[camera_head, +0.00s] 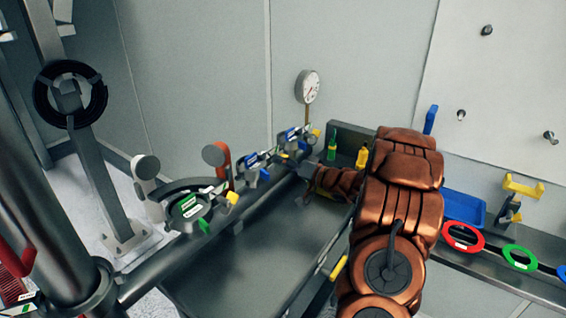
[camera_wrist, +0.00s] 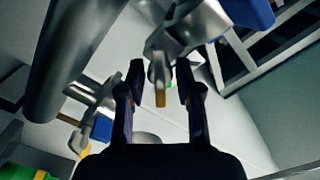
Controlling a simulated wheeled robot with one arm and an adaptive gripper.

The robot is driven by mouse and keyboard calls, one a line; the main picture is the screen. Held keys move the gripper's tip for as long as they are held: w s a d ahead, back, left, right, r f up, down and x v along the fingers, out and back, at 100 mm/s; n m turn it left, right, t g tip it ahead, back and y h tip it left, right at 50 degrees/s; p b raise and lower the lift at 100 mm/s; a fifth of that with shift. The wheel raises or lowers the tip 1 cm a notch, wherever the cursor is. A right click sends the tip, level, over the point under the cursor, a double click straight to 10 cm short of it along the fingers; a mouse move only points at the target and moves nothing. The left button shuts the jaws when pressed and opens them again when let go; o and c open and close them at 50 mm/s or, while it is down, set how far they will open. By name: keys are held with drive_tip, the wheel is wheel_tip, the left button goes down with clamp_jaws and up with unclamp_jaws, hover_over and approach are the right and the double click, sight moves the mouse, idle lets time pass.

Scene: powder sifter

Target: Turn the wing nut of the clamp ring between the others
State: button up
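Several grey clamp rings sit along the pipe in the head view. One with a blue part (camera_head: 251,160) is left of my gripper, and another with a blue part (camera_head: 290,136) is farther along. I cannot tell for sure which is the one between the others. In the wrist view, a grey clamp piece with a yellow-tipped stem (camera_wrist: 160,96), likely a wing nut, shows between the fingers of my gripper (camera_wrist: 158,78). The fingers are open and apart on either side; contact is not visible. In the head view my gripper (camera_head: 293,166) is small and partly hidden behind the pipe fittings.
A grey pipe (camera_head: 150,280) runs along the left of the metal tray (camera_head: 265,250). A gauge (camera_head: 308,87) stands behind. Red (camera_head: 463,236) and green (camera_head: 520,257) rings lie at right by a blue bin (camera_head: 462,207). Another clamp (camera_wrist: 98,128) is at left in the wrist view.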

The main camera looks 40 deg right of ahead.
clamp_jaws()
idle(0.5)
drive_tip(key=n+b, duration=0.3)
drive_tip(key=shift+f, duration=0.25)
drive_tip(key=n+b, duration=0.5)
drive_tip(key=shift+s+a+n, duration=0.1)
drive_tip(key=shift+a+n, duration=0.1)
drive_tip(key=shift+n, duration=0.1)
drive_tip(key=n+b, duration=0.6)
drive_tip(key=shift+a, duration=0.15)
drive_tip(key=shift+r+n+b, duration=0.1)
drive_tip(key=shift+n+b, duration=1.2)
drive_tip(key=shift+b, duration=0.05)
drive_tip(key=shift+r, duration=0.1)
